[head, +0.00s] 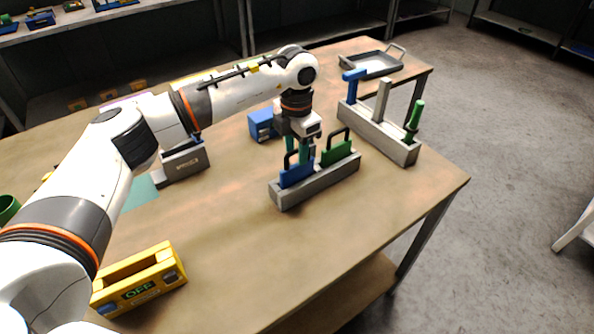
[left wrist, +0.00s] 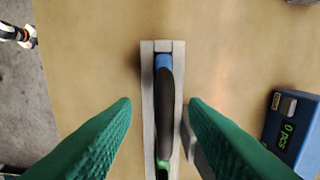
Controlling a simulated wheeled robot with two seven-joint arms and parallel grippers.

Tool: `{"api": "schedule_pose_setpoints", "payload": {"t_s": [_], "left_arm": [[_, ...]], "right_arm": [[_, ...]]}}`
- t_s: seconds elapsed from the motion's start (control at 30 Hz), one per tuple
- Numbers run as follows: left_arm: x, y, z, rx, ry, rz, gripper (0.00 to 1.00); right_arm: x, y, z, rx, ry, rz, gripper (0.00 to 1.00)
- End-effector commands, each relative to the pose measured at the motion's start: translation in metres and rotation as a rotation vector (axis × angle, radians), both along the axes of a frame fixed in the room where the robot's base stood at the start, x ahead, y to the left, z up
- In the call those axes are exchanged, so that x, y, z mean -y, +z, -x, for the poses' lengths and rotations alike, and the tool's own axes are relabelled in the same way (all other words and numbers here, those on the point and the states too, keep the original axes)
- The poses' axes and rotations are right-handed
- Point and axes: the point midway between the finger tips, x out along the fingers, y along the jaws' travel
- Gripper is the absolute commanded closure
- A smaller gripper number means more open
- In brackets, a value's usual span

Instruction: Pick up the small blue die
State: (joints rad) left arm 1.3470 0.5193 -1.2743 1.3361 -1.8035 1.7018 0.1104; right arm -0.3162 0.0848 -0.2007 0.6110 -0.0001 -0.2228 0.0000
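The small blue die (head: 296,175) stands upright in a slot of a narrow grey rack (head: 322,187), with a black loop handle on top. A green die (head: 338,153) with a similar handle stands behind it in the same rack. My left gripper (head: 299,151) points down over the rack, close above the blue die. In the left wrist view, the green fingers (left wrist: 160,103) are apart on either side of the rack, with a black handle (left wrist: 165,95) between them and blue (left wrist: 163,62) and green (left wrist: 163,168) ends showing. Nothing is gripped. My right gripper is out of view.
A second grey rack (head: 365,128) with blue, grey and green handled tools stands behind right. A blue counter box (head: 262,125) is close to my left gripper. A grey tray (head: 372,65) lies at the far edge; a yellow box (head: 155,270) is in front. Table right of the rack is clear.

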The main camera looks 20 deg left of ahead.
Motion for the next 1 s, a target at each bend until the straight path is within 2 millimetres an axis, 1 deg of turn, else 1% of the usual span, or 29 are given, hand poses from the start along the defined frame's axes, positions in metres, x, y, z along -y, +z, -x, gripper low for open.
{"api": "schedule_pose_setpoints", "payload": {"t_s": [0.17,0.23,0.33,0.4,0.5,0.6,0.77,1.0], "left_arm": [[0.000,-0.011,0.000,-0.001,0.001,-0.001,0.60],[-0.001,-0.020,0.000,-0.004,0.001,0.000,0.60],[-0.002,-0.035,0.000,-0.004,0.000,-0.002,0.60],[-0.001,-0.047,-0.001,-0.004,0.001,0.000,0.60],[-0.001,-0.056,-0.001,0.000,0.000,0.000,0.60],[-0.001,-0.059,-0.001,0.001,0.000,0.000,0.60],[-0.001,-0.059,-0.002,0.001,0.000,0.000,0.60],[-0.001,-0.059,-0.002,0.001,0.000,0.000,0.99]], "right_arm": [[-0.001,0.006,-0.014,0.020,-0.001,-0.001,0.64],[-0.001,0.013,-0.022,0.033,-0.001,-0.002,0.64],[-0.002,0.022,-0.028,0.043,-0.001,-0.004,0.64],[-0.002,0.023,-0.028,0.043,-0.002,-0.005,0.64],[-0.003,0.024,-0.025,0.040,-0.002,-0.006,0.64],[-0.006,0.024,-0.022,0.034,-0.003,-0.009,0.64],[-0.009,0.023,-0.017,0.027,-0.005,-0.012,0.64],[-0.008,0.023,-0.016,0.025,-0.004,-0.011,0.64]]}}
